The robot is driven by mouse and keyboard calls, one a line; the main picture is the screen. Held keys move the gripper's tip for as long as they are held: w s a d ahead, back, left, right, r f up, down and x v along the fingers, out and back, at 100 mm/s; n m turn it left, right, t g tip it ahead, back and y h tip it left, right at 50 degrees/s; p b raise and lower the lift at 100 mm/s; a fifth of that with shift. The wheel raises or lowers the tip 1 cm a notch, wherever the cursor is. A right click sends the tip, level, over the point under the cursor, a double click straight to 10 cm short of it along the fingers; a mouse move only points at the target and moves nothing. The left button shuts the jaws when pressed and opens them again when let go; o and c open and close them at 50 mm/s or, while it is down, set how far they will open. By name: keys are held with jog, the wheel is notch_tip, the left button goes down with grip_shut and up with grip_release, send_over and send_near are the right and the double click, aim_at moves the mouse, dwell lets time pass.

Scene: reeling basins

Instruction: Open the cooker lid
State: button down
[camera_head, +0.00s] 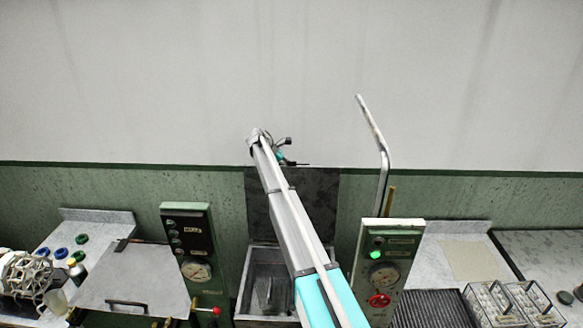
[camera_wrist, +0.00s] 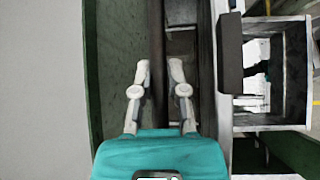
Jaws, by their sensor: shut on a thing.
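The cooker lid (camera_head: 322,205) appears as a dark grey panel standing roughly upright behind the open basin (camera_head: 242,283) in the head view. My gripper (camera_head: 302,163) is at the top edge of this panel, partly hidden by my arm. In the wrist view my gripper (camera_wrist: 159,66) has its two pale fingers on either side of a dark narrow strip (camera_wrist: 157,35), which looks like the lid's edge. The fingers are shut on it. The exact contact is hard to see.
A control box (camera_head: 188,240) stands left of the basin and another (camera_head: 388,270) right of it, with a bent pipe (camera_head: 375,130) rising behind. A flat grey lid with a handle (camera_head: 130,285) lies at left. Racks (camera_head: 515,305) stand at lower right. The wall is close behind.

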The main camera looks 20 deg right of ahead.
jog(key=shift+w, duration=0.15)
jog(key=c, duration=0.8)
grip_release()
jog(key=shift+a+r, duration=0.15)
jog(key=shift+o, duration=0.8)
jog(key=shift+s, duration=0.2)
